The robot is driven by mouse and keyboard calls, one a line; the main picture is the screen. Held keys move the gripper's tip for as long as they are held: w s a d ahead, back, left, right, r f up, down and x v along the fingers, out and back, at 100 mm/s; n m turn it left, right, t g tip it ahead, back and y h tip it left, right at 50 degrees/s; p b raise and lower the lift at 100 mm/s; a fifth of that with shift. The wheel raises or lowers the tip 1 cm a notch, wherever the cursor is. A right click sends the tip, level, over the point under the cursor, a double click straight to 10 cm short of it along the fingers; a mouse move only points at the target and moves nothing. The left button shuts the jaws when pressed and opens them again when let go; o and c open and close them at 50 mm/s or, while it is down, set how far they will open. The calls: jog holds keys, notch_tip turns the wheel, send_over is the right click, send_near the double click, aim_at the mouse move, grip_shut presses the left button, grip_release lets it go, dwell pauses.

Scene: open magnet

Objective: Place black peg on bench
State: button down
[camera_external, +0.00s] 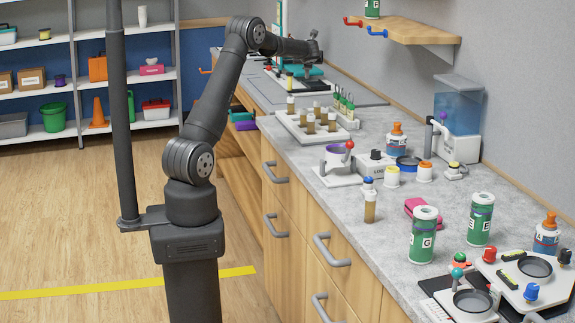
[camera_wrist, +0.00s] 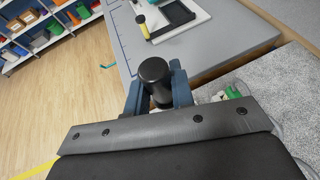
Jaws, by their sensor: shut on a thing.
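The black peg (camera_wrist: 155,72) is a short dark cylinder with a rounded top, held between the two blue-grey fingers of my gripper (camera_wrist: 159,92) in the wrist view. My gripper is shut on it. In the external view my gripper (camera_external: 312,50) is at the far end of the bench, above its surface; the peg is too small and dark there to tell apart surely. The bench (camera_external: 392,240) has a speckled grey top along the wall. The wrist view shows a smooth grey mat (camera_wrist: 215,52) and speckled top (camera_wrist: 285,72) beyond the gripper. The peg's lower end is hidden.
A white board (camera_wrist: 198,25) with a black frame and a yellow-tipped tool lies beyond the peg. A vial rack (camera_external: 300,125) stands nearer on the bench, with a cup stand (camera_external: 338,172) and green canisters further forward. A wall shelf (camera_external: 420,30) hangs at right.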

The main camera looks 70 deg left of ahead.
jog(key=s+a, duration=0.4)
jog(key=a, duration=0.1)
send_over(272, 109)
notch_tip(272, 109, down, 12)
jog(key=shift+f+n, duration=0.3)
jog(key=shift+f, duration=1.65)
jog(key=shift+f, duration=0.15)
jog(key=c, duration=1.2)
grip_release()
jog(key=shift+c, duration=0.2)
